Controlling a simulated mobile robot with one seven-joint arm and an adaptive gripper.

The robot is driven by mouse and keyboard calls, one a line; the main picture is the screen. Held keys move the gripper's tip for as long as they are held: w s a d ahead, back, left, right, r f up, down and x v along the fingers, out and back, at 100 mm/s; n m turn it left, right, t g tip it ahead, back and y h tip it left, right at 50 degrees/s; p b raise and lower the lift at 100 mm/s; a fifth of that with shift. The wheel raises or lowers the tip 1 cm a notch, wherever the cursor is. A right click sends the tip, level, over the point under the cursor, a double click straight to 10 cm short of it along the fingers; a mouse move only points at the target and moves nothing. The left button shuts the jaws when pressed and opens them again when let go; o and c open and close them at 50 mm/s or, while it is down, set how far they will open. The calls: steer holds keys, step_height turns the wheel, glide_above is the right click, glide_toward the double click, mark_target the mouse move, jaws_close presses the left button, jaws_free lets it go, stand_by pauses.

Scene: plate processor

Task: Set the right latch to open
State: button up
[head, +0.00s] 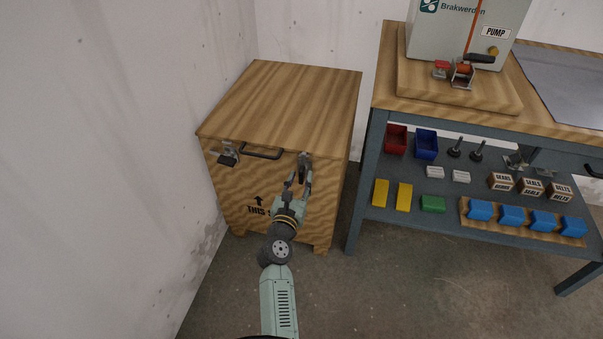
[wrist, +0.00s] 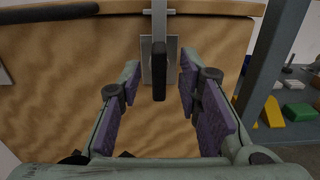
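The wooden crate (head: 280,95) stands in the corner by the wall. Its right latch (head: 304,160) is on the front face near the top right. In the wrist view the right latch (wrist: 159,70) shows as a black handle hanging straight down in front of a grey metal plate. My gripper (head: 298,180) is at the crate's front, just below the right latch. In the wrist view my gripper (wrist: 158,85) is open, with one finger on each side of the black handle and visible gaps between. The left latch (head: 228,155) is at the front's top left.
A black bar handle (head: 262,152) sits between the latches and also shows in the wrist view (wrist: 50,13). A blue-grey workbench (head: 366,185) stands close on the right, its shelf holding bins, boxes and blocks. The wall (head: 110,150) is close on the left.

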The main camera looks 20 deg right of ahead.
steer(key=shift+x, duration=1.35)
steer(key=shift+c, duration=0.3)
jaws_close()
